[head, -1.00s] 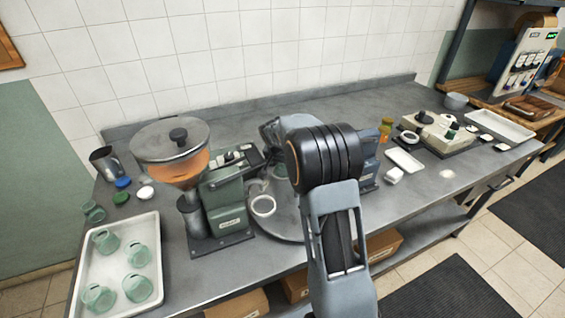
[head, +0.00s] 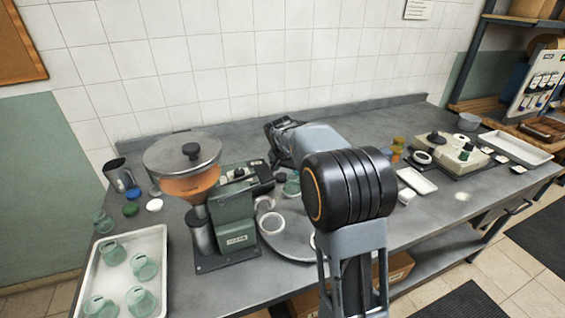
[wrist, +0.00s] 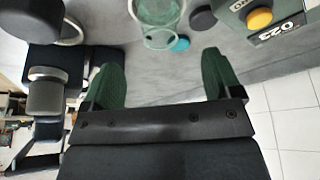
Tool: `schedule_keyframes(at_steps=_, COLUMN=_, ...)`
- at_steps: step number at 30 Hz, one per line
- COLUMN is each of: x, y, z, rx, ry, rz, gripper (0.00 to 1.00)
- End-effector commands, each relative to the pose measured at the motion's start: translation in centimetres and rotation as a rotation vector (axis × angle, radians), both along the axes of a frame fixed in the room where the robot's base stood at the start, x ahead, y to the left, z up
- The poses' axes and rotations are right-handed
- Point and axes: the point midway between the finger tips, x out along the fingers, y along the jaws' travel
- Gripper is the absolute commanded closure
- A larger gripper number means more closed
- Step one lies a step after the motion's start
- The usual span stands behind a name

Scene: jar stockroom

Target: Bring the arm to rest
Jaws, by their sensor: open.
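My gripper (wrist: 163,85) shows in the wrist view with its two green fingers wide apart and nothing between them. A clear greenish jar (wrist: 160,22) is beyond the fingertips, apart from them, with a blue lid (wrist: 180,44) close to it. In the head view my arm reaches over the grey workbench, and its wrist end (head: 283,130) is above the bench near the back wall. The fingers are mostly hidden there by the arm.
A filling machine (head: 234,215) with an orange-filled hopper (head: 190,185) stands left of the arm. A white tray (head: 85,285) holds several greenish jars. A round grey turntable (head: 290,238) lies below the arm. A second machine (head: 448,150) and a white tray (head: 515,147) stand right.

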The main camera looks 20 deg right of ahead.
Motion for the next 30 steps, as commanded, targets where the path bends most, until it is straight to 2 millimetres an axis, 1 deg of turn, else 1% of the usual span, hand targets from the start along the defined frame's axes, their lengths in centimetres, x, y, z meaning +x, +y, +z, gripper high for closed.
schedule_keyframes(at_steps=7, x=-0.1, y=0.0, z=0.0, rx=-0.002, ry=0.000, rz=0.003, gripper=0.16)
schedule_keyframes(at_steps=10, x=-2.3, y=-0.5, z=0.6, rx=-0.028, ry=0.014, rz=0.067, gripper=0.16)
schedule_keyframes(at_steps=11, x=-3.2, y=-0.6, z=0.8, rx=-0.040, ry=0.020, rz=0.095, gripper=0.16)
schedule_keyframes(at_steps=14, x=-7.0, y=-0.8, z=1.4, rx=-0.084, ry=0.047, rz=0.215, gripper=0.16)
schedule_keyframes(at_steps=15, x=-8.8, y=-0.4, z=1.7, rx=-0.096, ry=0.059, rz=0.271, gripper=0.16)
schedule_keyframes(at_steps=16, x=-10.2, y=0.0, z=1.8, rx=-0.102, ry=0.066, rz=0.312, gripper=0.16)
schedule_keyframes(at_steps=17, x=-11.4, y=0.6, z=2.0, rx=-0.102, ry=0.072, rz=0.352, gripper=0.16)
schedule_keyframes(at_steps=18, x=-13.0, y=1.6, z=2.2, rx=-0.095, ry=0.077, rz=0.400, gripper=0.16)
schedule_keyframes(at_steps=21, x=-16.6, y=4.2, z=2.4, rx=-0.064, ry=0.080, rz=0.504, gripper=0.16)
schedule_keyframes(at_steps=24, x=-19.9, y=6.3, z=2.2, rx=-0.032, ry=0.082, rz=0.598, gripper=0.16)
schedule_keyframes(at_steps=27, x=-22.7, y=8.0, z=1.8, rx=-0.005, ry=0.078, rz=0.679, gripper=0.16)
schedule_keyframes(at_steps=30, x=-24.7, y=9.1, z=1.3, rx=0.015, ry=0.076, rz=0.741, gripper=0.16)
